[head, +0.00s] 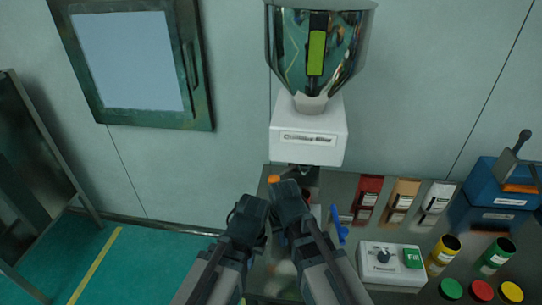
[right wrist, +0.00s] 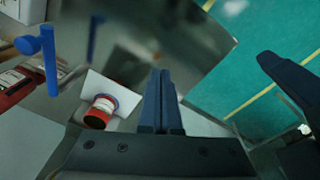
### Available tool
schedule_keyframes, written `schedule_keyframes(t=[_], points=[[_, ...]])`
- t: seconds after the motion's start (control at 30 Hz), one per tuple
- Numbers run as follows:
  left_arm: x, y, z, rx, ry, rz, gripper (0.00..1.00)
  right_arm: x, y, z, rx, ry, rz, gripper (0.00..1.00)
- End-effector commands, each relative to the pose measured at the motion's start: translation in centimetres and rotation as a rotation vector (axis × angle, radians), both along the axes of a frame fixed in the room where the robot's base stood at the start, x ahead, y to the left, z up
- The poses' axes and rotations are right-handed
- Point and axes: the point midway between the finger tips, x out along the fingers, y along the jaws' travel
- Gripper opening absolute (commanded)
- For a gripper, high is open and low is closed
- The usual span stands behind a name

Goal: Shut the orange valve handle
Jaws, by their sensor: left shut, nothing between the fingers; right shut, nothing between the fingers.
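A small orange piece (head: 273,179), which looks like the end of the valve handle, shows below the white box (head: 308,140) under the shiny hopper (head: 318,50). The rest of it is hidden behind my right gripper (head: 287,188), which is shut and empty with its tip right beside or in front of the orange piece. I cannot tell whether they touch. The shut right fingers also show in the right wrist view (right wrist: 162,100), where I cannot make out the handle. My left gripper (head: 250,208) is shut and empty, just left of the right one and a little nearer.
Red (head: 369,190), tan (head: 402,195) and white (head: 436,198) packs lie on the grey bench. A blue tool (head: 338,225) stands close right of my right arm. A control box (head: 391,262), coloured cups and a blue machine (head: 500,193) are further right.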

Motion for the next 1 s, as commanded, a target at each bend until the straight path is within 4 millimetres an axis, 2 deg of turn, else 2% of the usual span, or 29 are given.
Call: schedule_keyframes(t=[0.03,0.4,0.6,0.8,1.0], points=[[0.0,0.0,2.7,0.0,0.0,0.001,0.0,1.3,0.3,2.7,0.01,-0.013,0.001,0.0],[0.0,0.0,11.9,-0.001,0.002,0.009,0.0,8.6,1.6,12.4,0.081,-0.126,0.012,0.0],[-0.1,0.0,16.2,-0.002,0.001,0.014,0.0,12.2,2.0,17.0,0.114,-0.183,0.016,0.0],[-0.1,0.0,18.8,-0.001,0.002,0.017,0.0,14.5,2.2,19.9,0.134,-0.222,0.019,0.0],[-0.1,0.0,19.6,-0.002,0.002,0.018,0.0,15.4,2.3,20.8,0.143,-0.239,0.02,0.0]])
